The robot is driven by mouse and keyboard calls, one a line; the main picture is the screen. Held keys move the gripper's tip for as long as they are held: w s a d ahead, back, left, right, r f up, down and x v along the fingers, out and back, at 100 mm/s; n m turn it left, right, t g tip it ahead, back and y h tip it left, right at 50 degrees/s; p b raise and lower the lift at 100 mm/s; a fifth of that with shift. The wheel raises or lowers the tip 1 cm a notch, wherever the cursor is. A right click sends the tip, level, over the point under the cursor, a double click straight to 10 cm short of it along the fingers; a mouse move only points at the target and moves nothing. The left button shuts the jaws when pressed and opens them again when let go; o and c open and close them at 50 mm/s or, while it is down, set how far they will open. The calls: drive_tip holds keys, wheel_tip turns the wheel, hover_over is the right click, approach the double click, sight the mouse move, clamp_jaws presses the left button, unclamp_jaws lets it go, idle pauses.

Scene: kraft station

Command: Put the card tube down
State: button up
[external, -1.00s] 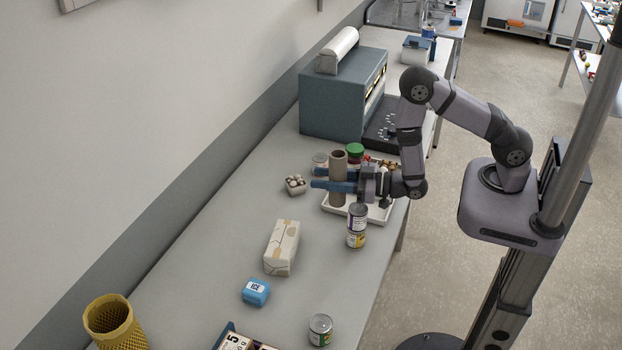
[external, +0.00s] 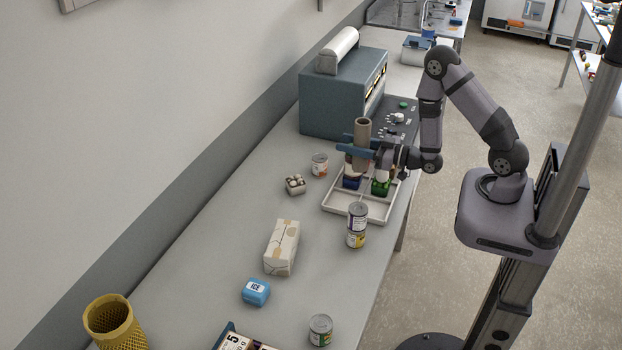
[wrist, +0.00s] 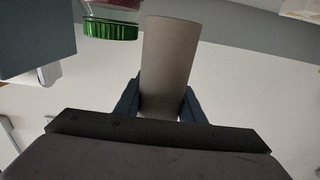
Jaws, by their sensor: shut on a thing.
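The card tube (external: 362,131) is a brown, hollow, upright cylinder. My gripper (external: 357,149) is shut on it, with blue fingers on either side, above the back part of a white tray (external: 338,202). In the wrist view the tube (wrist: 168,62) stands between the two blue fingers (wrist: 160,103). The gap between the tube's lower end and what lies below is hard to judge, as the fingers and tray items hide it.
The tray holds a dark blue item (external: 352,182) and a green one (external: 381,187). Stacked cans (external: 357,225) stand at its front, and a can (external: 320,164) on its left.

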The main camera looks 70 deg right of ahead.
drive_tip(key=a+f, duration=0.6)
drive_tip(key=shift+s+a+f, duration=0.25)
drive_tip(key=shift+s+a, duration=0.15)
drive_tip(key=shift+s, duration=0.05)
drive_tip(key=shift+r, duration=0.15)
idle(0.4)
drive_tip(key=w+a+r+m+h+p, duration=0.1)
drive_tip(key=a+r+m+h+p, duration=0.15)
drive_tip(key=a+r+p, duration=0.65)
drive_tip(key=s+a+f+n+y, duration=0.2)
drive_tip(key=s+a+f+y, duration=0.1)
drive_tip(key=a, duration=0.5)
drive_tip(key=s+a+f+n+y, duration=0.2)
drive_tip(key=s+a+f+y, duration=0.1)
drive_tip(key=s+a, duration=0.3)
drive_tip(key=shift+s+a+f+n+p, duration=0.2)
drive_tip(key=shift+a+n+p, duration=0.15)
drive_tip(key=shift+a, duration=0.55)
